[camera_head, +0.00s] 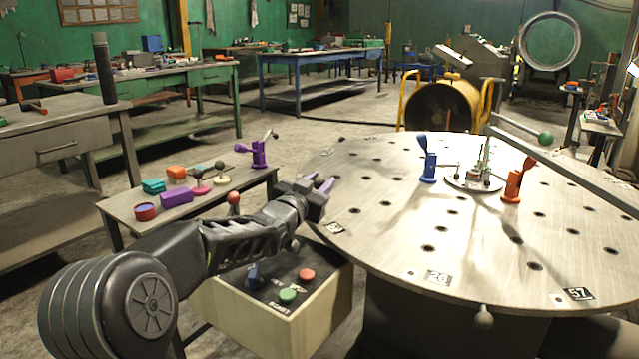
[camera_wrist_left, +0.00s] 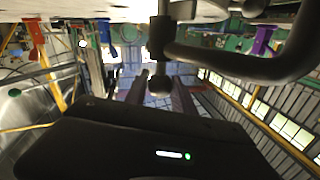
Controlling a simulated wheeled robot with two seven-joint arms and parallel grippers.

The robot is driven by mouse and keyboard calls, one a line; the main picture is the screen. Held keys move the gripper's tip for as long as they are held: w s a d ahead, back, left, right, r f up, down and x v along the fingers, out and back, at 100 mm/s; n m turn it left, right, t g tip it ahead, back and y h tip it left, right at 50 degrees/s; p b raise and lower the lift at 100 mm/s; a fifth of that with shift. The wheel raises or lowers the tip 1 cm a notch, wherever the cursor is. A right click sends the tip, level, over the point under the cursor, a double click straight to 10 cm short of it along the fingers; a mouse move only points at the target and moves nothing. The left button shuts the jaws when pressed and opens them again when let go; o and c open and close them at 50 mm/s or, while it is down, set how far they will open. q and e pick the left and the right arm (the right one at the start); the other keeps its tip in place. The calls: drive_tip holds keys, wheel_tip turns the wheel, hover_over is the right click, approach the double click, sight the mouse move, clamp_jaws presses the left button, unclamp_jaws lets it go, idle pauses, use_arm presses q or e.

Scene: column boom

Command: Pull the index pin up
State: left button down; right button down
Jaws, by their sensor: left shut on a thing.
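My left gripper (camera_head: 322,184) reaches in from the left to the near-left rim of the round table (camera_head: 400,220). Its purple-tinted fingers point toward the rim. In the left wrist view the gripper (camera_wrist_left: 157,92) has a finger on each side of a dark upright rod with a rounded knob, which looks like the index pin (camera_wrist_left: 159,50). The gripper is shut on this knob end. A thick curved dark bar (camera_wrist_left: 240,65) joins the rod at its side. The wrist picture looks upside down, with the table at the top. The head view does not clearly show the pin.
A control box (camera_head: 250,313) with red and green buttons stands below my left arm. A low bench (camera_head: 112,207) with coloured parts is at the left. Blue (camera_head: 428,162) and orange (camera_head: 513,183) clamps and a central fixture stand on the round table. A grey boom (camera_head: 570,167) crosses at right.

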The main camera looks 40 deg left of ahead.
sight(319, 177)
use_arm(q)
wheel_tip(319, 177, up, 4)
drive_tip(key=shift+f+p, duration=0.25)
drive_tip(key=shift+p, duration=0.5)
drive_tip(key=c, duration=1.1)
unclamp_jaws()
drive_tip(key=shift+o, duration=0.2)
drive_tip(key=shift+f, duration=0.1)
drive_tip(key=v, duration=0.7)
drive_tip(key=shift+s+p, duration=0.35)
drive_tip(key=shift+s, duration=0.05)
drive_tip(key=shift+d, duration=0.1)
